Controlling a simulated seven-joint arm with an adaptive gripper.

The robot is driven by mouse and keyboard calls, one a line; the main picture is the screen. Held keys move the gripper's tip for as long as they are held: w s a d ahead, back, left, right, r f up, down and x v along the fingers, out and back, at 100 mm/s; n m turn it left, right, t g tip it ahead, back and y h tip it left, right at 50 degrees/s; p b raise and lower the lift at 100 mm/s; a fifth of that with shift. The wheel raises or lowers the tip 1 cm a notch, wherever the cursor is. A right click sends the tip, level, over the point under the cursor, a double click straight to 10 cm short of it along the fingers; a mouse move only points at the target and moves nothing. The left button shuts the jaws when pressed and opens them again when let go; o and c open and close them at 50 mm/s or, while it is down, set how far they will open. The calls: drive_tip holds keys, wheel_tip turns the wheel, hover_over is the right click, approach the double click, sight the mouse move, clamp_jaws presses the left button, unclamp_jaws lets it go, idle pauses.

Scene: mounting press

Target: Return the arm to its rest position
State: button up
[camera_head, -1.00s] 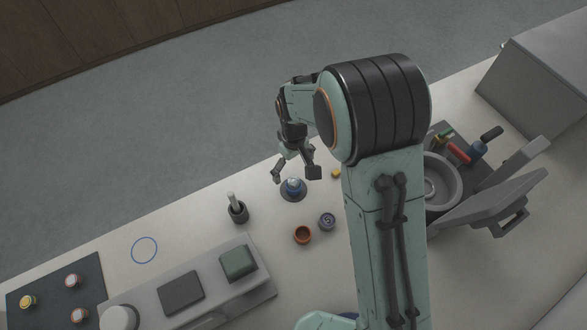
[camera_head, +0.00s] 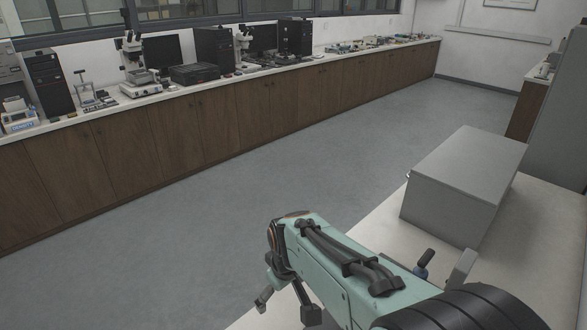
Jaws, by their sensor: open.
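My gripper (camera_head: 287,306) shows at the bottom centre, at the end of my pale green arm. Its two dark fingers are spread apart, and I see nothing held between them. It hangs by the near-left edge of the pale worktop. My arm comes in from the lower right and hides much of the worktop. Most of the worktop's small items are out of the picture.
A large grey box (camera_head: 450,205) stands on the worktop (camera_head: 540,245) at right. A dark-handled tool (camera_head: 424,260) and a grey upright part (camera_head: 461,268) show behind my arm. Open grey floor (camera_head: 190,210) separates this from a far counter (camera_head: 215,130) with microscopes and computers.

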drive_tip(key=s+d+r+m, duration=0.4)
drive_tip(key=s+d+r, duration=0.4)
drive_tip(key=s+d, duration=0.25)
drive_tip(key=s+f+m+g, duration=0.1)
drive_tip(key=s+f, duration=0.1)
drive_tip(key=s, duration=0.4)
drive_tip(key=s+f+m+g, duration=0.2)
drive_tip(key=s, duration=0.5)
drive_tip(key=shift+s+d+f, duration=0.25)
drive_tip(key=shift+f, duration=0.1)
